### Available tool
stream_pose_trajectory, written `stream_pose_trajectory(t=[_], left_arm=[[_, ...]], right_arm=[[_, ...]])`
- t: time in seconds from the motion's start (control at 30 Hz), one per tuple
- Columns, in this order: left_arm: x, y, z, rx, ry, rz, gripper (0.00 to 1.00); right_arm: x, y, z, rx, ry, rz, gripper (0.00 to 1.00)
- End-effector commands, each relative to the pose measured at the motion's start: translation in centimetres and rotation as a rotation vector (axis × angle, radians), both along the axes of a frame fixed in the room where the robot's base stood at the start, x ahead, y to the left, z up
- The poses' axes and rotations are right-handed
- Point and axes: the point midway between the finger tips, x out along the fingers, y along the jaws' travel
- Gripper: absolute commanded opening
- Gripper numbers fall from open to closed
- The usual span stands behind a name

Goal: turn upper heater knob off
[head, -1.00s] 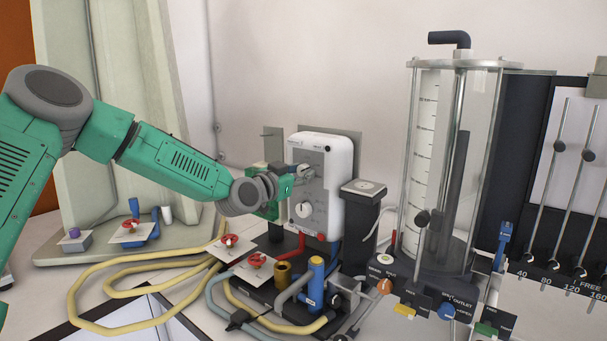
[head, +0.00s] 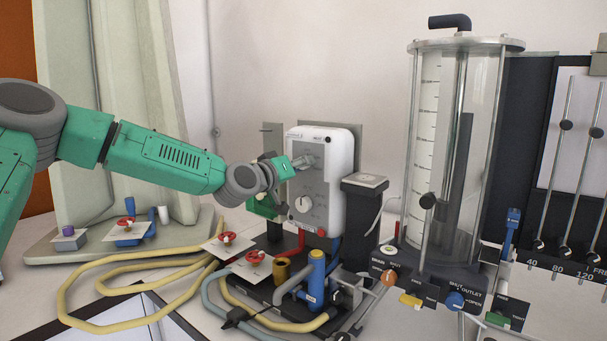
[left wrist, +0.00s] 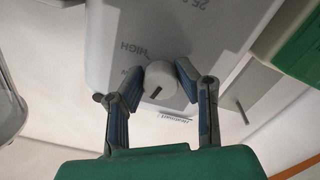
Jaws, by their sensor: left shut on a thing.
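The white heater box (head: 338,165) with a grey front panel stands upright in the middle of the head view. Its upper knob is at the tips of my left gripper (head: 292,164), and the head view shows it poorly. The left wrist view shows this white round knob (left wrist: 161,82) with a dark line on its face and the word HIGH beside it. My left gripper's two fingers (left wrist: 160,76) are around the knob, one on each side, and shut on it. The lower knob (head: 303,204) is free on the same panel. My right gripper is not in view.
A dark post (head: 362,215) stands right of the heater, with a clear cylinder (head: 435,150) beyond it. Red valves (head: 255,257), a blue upright pipe (head: 317,277) and yellow hoses (head: 90,326) lie below and in front. The wall behind is plain.

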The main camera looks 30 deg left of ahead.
Motion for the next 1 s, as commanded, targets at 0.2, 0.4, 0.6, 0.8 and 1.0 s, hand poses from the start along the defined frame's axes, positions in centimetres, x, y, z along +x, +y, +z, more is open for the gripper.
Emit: stream_pose_trajectory(t=[0.2,0.4,0.6,0.8,1.0], left_arm=[[0.1,0.5,0.7,-0.137,-0.009,0.012,0.00],[0.1,0.5,0.7,-0.210,-0.003,0.011,0.00],[0.1,0.5,0.8,-0.242,0.000,0.011,0.00],[0.1,0.5,0.9,-0.247,0.000,0.011,0.00],[0.1,0.5,0.9,-0.246,0.000,0.011,0.00]], right_arm=[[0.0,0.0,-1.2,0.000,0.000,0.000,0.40],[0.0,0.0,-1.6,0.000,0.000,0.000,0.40],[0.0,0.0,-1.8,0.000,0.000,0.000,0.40],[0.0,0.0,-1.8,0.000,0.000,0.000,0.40],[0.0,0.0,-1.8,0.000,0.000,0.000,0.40]])
